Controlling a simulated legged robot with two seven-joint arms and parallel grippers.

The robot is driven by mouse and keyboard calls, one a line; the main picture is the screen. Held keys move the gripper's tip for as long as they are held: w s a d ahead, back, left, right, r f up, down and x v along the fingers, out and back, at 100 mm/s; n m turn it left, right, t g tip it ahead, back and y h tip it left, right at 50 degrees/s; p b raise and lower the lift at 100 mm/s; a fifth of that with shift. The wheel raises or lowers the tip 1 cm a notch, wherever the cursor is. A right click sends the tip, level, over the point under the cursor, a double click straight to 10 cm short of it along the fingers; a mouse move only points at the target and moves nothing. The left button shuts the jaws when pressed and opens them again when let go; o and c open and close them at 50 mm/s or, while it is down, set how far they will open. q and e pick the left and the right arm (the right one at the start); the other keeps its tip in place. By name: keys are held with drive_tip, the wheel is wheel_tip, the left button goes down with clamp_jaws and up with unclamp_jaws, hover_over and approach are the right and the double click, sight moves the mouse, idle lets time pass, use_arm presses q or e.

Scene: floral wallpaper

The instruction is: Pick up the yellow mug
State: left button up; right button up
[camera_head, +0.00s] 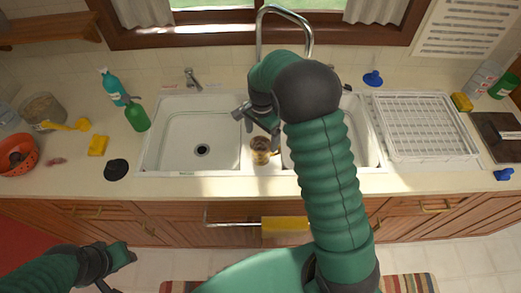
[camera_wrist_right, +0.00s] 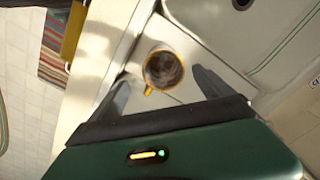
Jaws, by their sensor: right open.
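The yellow mug (camera_head: 261,155) stands upright on the strip between the two sink basins. In the right wrist view the mug (camera_wrist_right: 163,70) is seen from above, with a yellow rim, a dark inside and a handle toward the lower left. My right gripper (camera_head: 258,124) is above the mug, open. In the wrist view its two fingers (camera_wrist_right: 164,88) are spread on either side of the mug, with nothing held. My left gripper (camera_head: 112,284) is at the lower left edge, partly cut off and far from the mug.
The left basin (camera_head: 190,125) is empty. A white dish rack (camera_head: 424,120) stands to the right. A tall faucet (camera_head: 284,12) rises behind the mug. Green bottles (camera_head: 137,117), a yellow sponge (camera_head: 97,145) and an orange colander (camera_head: 18,155) are on the left counter. A yellow towel (camera_head: 285,224) hangs in front.

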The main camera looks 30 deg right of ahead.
sight(261, 148)
drive_tip(key=f, duration=0.2)
drive_tip(key=w+a+f, duration=0.1)
drive_tip(key=f, duration=0.1)
drive_tip(key=shift+w, duration=0.1)
drive_tip(key=f, duration=0.1)
drive_tip(key=f+p, duration=0.1)
drive_tip(key=d+f, duration=0.1)
drive_tip(key=shift+s+f, duration=0.3)
drive_tip(key=shift+f, duration=0.1)
drive_tip(key=shift+d+f, duration=0.1)
drive_tip(key=shift+f, duration=0.2)
drive_tip(key=shift+w+d+f, duration=0.15)
drive_tip(key=shift+d, duration=0.05)
drive_tip(key=shift+a+r, duration=0.2)
drive_tip(key=shift+a, duration=0.15)
drive_tip(key=c, duration=1.2)
drive_tip(key=shift+d, duration=0.15)
drive_tip(key=c, duration=0.6)
use_arm(q)
drive_tip(key=shift+w+a+r, duration=0.25)
drive_tip(key=shift+w+r, duration=0.2)
drive_tip(key=shift+r, duration=0.1)
use_arm(e)
drive_tip(key=shift+o, duration=0.2)
drive_tip(key=shift+d, duration=0.1)
